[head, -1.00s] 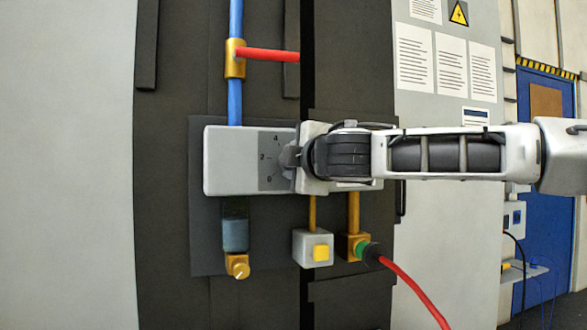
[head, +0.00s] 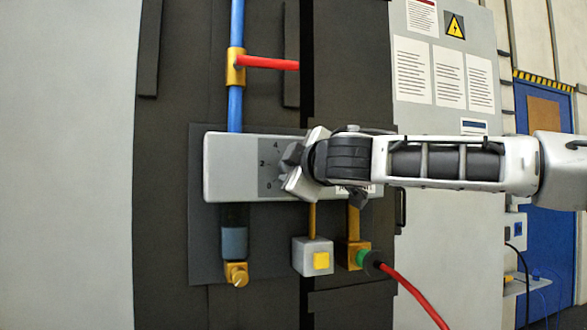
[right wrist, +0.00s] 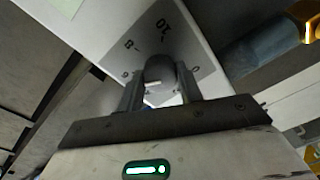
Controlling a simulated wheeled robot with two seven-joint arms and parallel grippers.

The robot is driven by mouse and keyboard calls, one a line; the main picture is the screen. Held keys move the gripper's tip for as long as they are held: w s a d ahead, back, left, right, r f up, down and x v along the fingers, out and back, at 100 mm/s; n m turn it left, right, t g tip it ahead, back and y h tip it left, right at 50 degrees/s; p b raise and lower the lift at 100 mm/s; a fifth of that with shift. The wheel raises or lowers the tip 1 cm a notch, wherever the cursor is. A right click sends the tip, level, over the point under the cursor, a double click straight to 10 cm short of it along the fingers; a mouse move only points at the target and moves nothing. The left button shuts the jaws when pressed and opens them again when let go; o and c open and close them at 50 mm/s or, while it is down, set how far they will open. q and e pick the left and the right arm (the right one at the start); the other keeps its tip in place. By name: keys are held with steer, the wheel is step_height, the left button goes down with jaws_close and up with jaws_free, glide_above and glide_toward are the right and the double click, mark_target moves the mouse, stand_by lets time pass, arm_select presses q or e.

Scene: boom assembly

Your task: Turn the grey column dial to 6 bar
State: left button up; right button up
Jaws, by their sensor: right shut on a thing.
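The grey column dial (head: 288,157) sits on a dark scale plate (head: 268,168) on a light grey box (head: 230,165). The numbers 0, 2 and 4 show left of the dial in the head view. My right gripper (head: 294,163) comes in from the right and is shut on the dial, tilted, hiding its right side. In the right wrist view, the dial (right wrist: 161,72) stands between the two fingers of my right gripper (right wrist: 160,90), with 6, 8, 10 and 0 around it. I cannot tell which number the dial points to. My left gripper is not in view.
A blue pipe (head: 236,100) with a brass fitting and red branch runs above the box. Below hang a brass knob (head: 237,275), a grey box with a yellow button (head: 320,260), and a green-collared connector (head: 366,258) with a red hose.

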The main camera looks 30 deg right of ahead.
steer(key=o, duration=1)
steer(key=s+a, duration=0.1)
steer(key=s, duration=0.4)
steer(key=s+a, duration=0.1)
steer(key=s, duration=0.4)
steer(key=s+a, duration=0.1)
steer(key=s, duration=0.4)
steer(key=shift+s+b, duration=0.35)
